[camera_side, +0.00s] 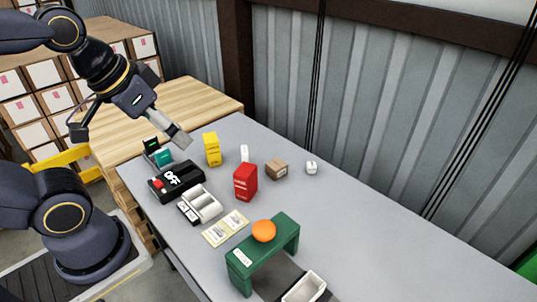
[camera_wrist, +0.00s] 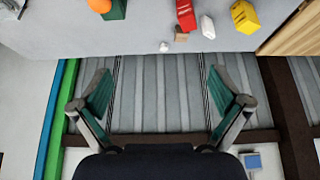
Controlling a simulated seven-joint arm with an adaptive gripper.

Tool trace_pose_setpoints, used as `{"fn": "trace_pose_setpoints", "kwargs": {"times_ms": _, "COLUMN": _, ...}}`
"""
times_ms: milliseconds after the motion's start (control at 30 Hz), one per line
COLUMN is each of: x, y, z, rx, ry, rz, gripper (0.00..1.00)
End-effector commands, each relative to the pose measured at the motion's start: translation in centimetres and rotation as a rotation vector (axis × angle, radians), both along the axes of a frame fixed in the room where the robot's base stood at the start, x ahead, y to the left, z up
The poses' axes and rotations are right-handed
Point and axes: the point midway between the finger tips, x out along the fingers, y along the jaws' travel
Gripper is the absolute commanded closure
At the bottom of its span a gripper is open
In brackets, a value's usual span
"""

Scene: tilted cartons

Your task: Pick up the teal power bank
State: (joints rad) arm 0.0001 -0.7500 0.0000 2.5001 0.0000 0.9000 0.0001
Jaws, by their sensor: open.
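The teal power bank (camera_side: 163,157) appears to be the small teal block at the far left of the grey table in the side view. It stands beside a dark item with a green mark (camera_side: 151,145), behind the black box. I cannot make it out in the wrist view. My gripper (camera_side: 183,140) is above the table, up and to the right of the teal block and apart from it. In the wrist view my gripper (camera_wrist: 160,98) has its two fingers spread wide with nothing between them.
Near the teal block are a black box (camera_side: 180,182) and a yellow carton (camera_side: 212,150). The table's right side is clear.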

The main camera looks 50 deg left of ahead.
Motion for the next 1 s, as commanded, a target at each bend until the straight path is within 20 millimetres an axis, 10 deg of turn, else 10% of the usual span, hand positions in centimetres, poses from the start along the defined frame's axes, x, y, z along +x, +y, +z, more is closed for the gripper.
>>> {"fn": "trace_pose_setpoints", "kwargs": {"times_ms": 533, "x": 0.0, "y": 0.0, "z": 0.0, "rx": 0.000, "ry": 0.000, "rz": 0.000, "gripper": 0.46}}
{"fn": "trace_pose_setpoints", "kwargs": {"times_ms": 1000, "x": 0.8, "y": -0.1, "z": 1.9, "rx": 0.084, "ry": -0.036, "rz": -0.158, "gripper": 0.46}}
